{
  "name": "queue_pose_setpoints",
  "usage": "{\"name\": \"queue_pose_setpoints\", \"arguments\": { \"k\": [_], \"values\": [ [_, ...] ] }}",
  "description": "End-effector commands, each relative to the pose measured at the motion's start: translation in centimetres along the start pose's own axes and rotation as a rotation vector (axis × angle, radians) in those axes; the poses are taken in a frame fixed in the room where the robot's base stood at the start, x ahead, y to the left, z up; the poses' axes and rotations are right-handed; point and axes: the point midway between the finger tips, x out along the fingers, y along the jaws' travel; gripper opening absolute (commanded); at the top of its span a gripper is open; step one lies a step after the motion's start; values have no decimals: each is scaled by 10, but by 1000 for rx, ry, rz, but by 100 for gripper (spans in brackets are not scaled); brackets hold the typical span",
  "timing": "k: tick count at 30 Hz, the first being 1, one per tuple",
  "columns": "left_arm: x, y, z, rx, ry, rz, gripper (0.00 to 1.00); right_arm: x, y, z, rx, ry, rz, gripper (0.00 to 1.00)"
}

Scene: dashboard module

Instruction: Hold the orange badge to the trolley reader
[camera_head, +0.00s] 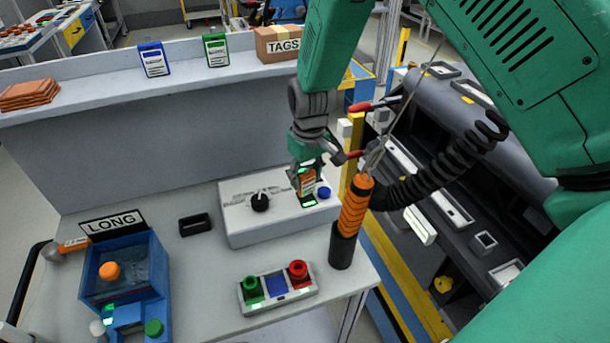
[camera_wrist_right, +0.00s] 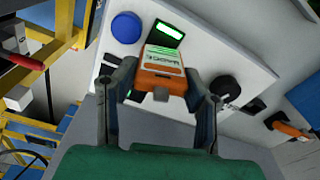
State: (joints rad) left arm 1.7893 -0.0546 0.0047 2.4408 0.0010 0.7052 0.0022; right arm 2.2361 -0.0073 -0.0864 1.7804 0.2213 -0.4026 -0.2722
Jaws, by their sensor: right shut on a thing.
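My right gripper (camera_head: 309,165) is shut on the orange badge (camera_head: 307,183). The badge, orange with a white printed label, also shows between the fingers in the right wrist view (camera_wrist_right: 160,72). It is at the right end of the light grey reader box (camera_head: 245,227) on the trolley, near a blue button (camera_head: 324,192) and a black knob (camera_head: 260,202). A green-lit panel (camera_wrist_right: 166,35) shows just beyond the badge in the wrist view. Whether badge and box touch cannot be told. My left gripper is not in view.
An orange-handled tool (camera_head: 355,207) stands in a black holder right of the box. A red, blue and green button panel (camera_head: 277,286) lies in front. A blue bin (camera_head: 125,270) marked LONG is at left. Blue (camera_head: 153,59) and green (camera_head: 216,50) badges stand on the shelf.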

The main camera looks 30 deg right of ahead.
Motion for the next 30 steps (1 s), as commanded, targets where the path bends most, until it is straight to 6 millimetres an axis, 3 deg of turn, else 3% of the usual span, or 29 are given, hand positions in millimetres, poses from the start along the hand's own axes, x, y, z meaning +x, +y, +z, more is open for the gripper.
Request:
{"name": "queue_pose_setpoints", "arguments": {
  "k": [21, 30],
  "values": [
    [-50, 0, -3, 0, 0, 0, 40, -57, -1, -4, 0, 0, -1, 1],
    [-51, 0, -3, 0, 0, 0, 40, -59, -1, -4, 0, 0, 0, 1]
  ]
}}
